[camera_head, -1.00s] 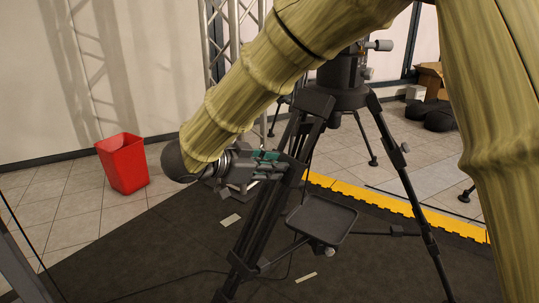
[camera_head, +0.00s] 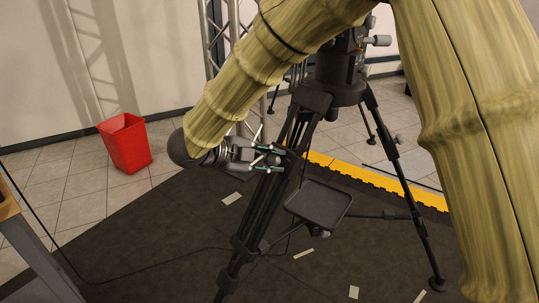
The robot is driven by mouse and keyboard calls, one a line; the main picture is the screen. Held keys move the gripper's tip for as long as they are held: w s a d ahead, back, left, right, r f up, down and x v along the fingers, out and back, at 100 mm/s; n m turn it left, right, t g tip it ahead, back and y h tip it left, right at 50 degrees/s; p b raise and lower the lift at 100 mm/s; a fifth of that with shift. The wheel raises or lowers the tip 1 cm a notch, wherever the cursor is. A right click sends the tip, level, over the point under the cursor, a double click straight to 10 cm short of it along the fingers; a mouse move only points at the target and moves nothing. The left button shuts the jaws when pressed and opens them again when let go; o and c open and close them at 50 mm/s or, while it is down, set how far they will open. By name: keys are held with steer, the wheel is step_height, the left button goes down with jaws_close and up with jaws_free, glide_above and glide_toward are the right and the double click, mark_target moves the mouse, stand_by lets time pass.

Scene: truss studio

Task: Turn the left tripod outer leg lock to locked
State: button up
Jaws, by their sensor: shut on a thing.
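The black tripod (camera_head: 338,92) stands on the dark mat with its legs spread. Its left leg (camera_head: 262,205) slopes down to the lower left from the tripod's top. My gripper (camera_head: 277,159) reaches in from the left at the upper part of this leg. Its grey fingers with teal pads are shut on the outer leg lock. The lock itself is small and mostly hidden by the fingers, so its turned position cannot be told.
A black tray (camera_head: 319,199) sits between the tripod legs, right of my gripper. A red bin (camera_head: 126,144) stands on the tiles at left. A metal truss (camera_head: 232,60) rises behind. A cable (camera_head: 150,268) and pale tape strips lie on the mat.

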steer(key=shift+w+a+r+m, duration=0.1)
steer(key=shift+m, duration=0.5)
steer(key=o, duration=0.9)
steer(key=shift+o, duration=0.5)
steer(key=v, duration=1.2)
